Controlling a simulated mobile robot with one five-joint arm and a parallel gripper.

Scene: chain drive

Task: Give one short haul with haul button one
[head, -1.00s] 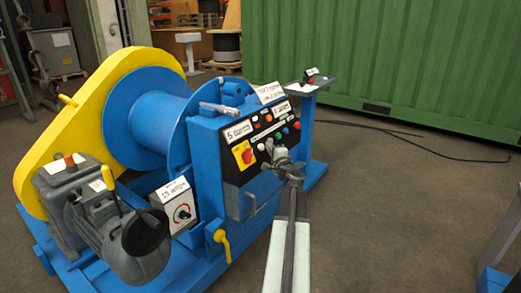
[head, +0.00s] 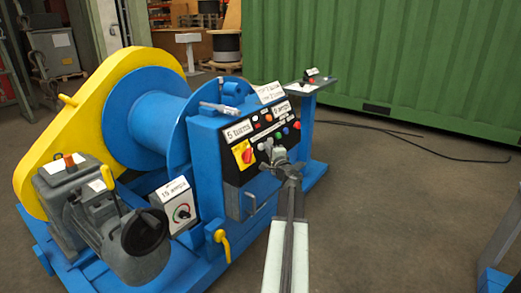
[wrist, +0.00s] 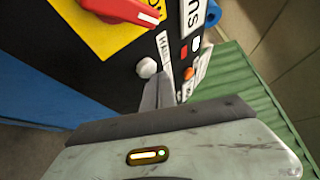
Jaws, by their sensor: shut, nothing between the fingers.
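The blue winch's black control panel (head: 240,170) carries a row of small coloured buttons. In the wrist view a white round button (wrist: 147,68) sits beside a white label (wrist: 164,52) that seems to begin with "HAU"; the rest is hidden. The white button also shows in the head view (head: 261,147). I cannot read which button is number one. My gripper (head: 272,150) is shut and empty in front of the panel. In the wrist view its fingertips (wrist: 160,84) are just below and right of the white button; I cannot tell whether they touch the panel.
A red rotary switch (wrist: 118,8) on a yellow plate lies left of the fingers. The winch has a blue drum (head: 150,125), yellow guard (head: 60,125) and grey motor (head: 105,220). A small stand (head: 310,88) is behind right. Black cable (head: 420,147) lies on open floor.

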